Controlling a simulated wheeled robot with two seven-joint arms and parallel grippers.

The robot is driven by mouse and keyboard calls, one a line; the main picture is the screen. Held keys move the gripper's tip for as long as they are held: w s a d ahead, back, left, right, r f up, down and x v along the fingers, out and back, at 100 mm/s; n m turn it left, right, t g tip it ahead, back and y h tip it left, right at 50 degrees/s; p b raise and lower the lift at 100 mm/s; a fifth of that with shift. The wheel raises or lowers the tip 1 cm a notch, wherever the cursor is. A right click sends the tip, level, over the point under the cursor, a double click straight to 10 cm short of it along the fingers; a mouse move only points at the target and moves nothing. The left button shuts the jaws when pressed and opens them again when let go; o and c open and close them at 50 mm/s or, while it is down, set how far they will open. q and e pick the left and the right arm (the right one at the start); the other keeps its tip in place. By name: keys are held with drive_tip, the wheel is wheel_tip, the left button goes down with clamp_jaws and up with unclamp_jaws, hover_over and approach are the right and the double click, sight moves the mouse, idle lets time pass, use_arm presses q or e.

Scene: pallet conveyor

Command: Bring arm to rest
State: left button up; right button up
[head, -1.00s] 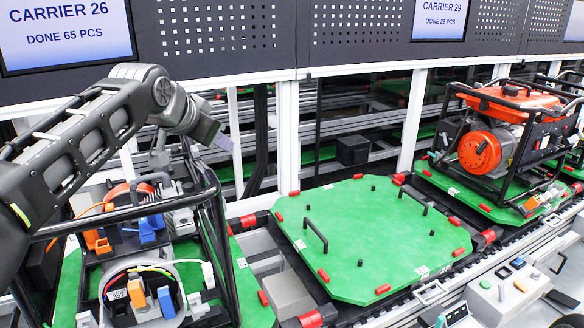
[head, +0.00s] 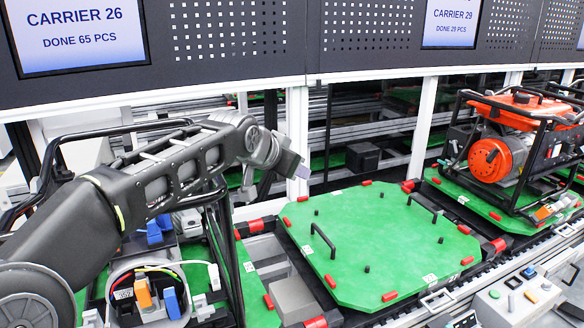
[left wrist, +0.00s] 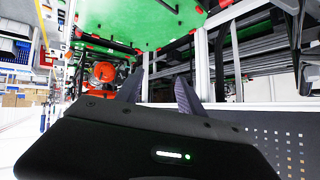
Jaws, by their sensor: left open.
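My left arm comes in from the left in the head view, over the left carrier. My left gripper (head: 292,166) is at its end, in the air in front of the white frame post, left of and above the empty green pallet (head: 385,245). In the left wrist view my left gripper (left wrist: 158,90) shows two dark fingers spread apart with nothing between them. My right gripper is in neither view.
A black-framed unit (head: 236,270) with wires and blue and orange connectors stands below my left arm. An orange generator (head: 497,160) in a black frame sits on the right pallet. A control box (head: 520,300) is at the lower right. The middle pallet's top is free except for handles and pegs.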

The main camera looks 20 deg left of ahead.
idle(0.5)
use_arm(q)
drive_tip(key=w+d+f+n+h, duration=0.1)
drive_tip(key=w+d+f+h, duration=0.1)
drive_tip(key=d+f, duration=0.75)
drive_tip(key=s+d+f+n+g, duration=0.1)
drive_tip(key=s+d+f, duration=0.15)
drive_tip(key=f, duration=0.85)
drive_tip(key=s+d+f+n+g, duration=0.1)
drive_tip(key=s+f, duration=0.2)
drive_tip(key=f, duration=0.7)
drive_tip(key=s+f+n+g, duration=0.1)
drive_tip(key=s+f+g, duration=0.1)
drive_tip(key=s+f, duration=0.5)
drive_tip(key=s+f+g, duration=0.1)
drive_tip(key=s+f, duration=0.5)
drive_tip(key=f, duration=0.4)
drive_tip(key=s+f+g, duration=0.1)
drive_tip(key=s+f, duration=0.3)
drive_tip(key=s, duration=0.3)
drive_tip(key=s+d+f+n+g, duration=0.1)
drive_tip(key=s+f+g, duration=0.1)
drive_tip(key=s+f, duration=0.2)
drive_tip(key=s+f+n+g, duration=0.1)
drive_tip(key=s+f+g, duration=0.1)
drive_tip(key=s, duration=0.8)
drive_tip(key=shift+d+f+h, duration=0.3)
drive_tip(key=shift+d+f, duration=0.05)
drive_tip(key=shift+f, duration=0.55)
drive_tip(key=shift+s, duration=0.1)
